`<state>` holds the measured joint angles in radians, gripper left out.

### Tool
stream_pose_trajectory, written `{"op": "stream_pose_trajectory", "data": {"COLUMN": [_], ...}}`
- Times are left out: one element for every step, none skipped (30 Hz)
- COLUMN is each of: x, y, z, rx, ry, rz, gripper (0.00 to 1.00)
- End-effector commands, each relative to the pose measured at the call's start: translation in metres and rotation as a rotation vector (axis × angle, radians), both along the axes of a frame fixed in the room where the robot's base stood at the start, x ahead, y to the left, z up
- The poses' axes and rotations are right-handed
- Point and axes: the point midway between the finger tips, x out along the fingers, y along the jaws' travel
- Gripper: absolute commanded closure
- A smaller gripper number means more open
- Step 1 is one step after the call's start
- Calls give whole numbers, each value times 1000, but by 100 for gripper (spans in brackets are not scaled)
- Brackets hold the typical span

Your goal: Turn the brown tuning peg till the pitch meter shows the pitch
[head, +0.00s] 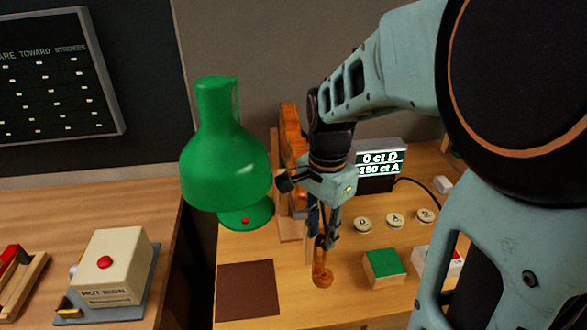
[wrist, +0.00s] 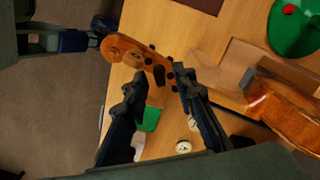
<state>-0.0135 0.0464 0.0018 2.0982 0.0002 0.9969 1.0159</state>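The violin stands on a wooden rest; its body (head: 291,135) is mostly behind my arm, and its scroll (head: 322,276) reaches toward the front. The wrist view shows the scroll (wrist: 122,50) and the pegbox with several small dark pegs (wrist: 171,76); I cannot tell which peg is the brown one. My gripper (head: 323,228) is over the neck end, and in the wrist view its fingers (wrist: 157,74) are spread around the pegbox area with a clear gap. I cannot tell whether a finger touches a peg. The pitch meter (head: 381,165) reads "0 ct D" and "150 ct A".
A green lamp (head: 226,150) stands left of the violin. Round lettered buttons (head: 395,220) and a green-topped block (head: 383,267) lie to the right. A brown mat (head: 247,290) lies front left. A beige box with a red button (head: 112,262) sits on the separate left table.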

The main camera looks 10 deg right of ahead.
Motion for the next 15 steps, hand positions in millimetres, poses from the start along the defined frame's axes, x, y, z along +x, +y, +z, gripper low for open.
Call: {"op": "stream_pose_trajectory", "data": {"x": [0, 0, 0, 0, 0, 0, 0, 0, 0, 0, 0, 0, 0, 0, 0], "y": [0, 0, 0, 0, 0, 0, 0, 0, 0, 0, 0, 0, 0, 0, 0], "z": [-1, -1, -1, -1, -1, -1, -1, -1, 0, 0, 0, 0, 0, 0, 0], "rx": [0, 0, 0, 0, 0, 0, 0, 0, 0, 0, 0, 0, 0, 0, 0], "ry": [0, 0, 0, 0, 0, 0, 0, 0, 0, 0, 0, 0, 0, 0, 0], "rz": [0, 0, 0, 0, 0, 0, 0, 0, 0, 0, 0, 0, 0, 0, 0], "gripper": [75, 75, 75, 75, 75, 75, 76, 80, 84, 87, 90, 95, 98, 100, 100]}}
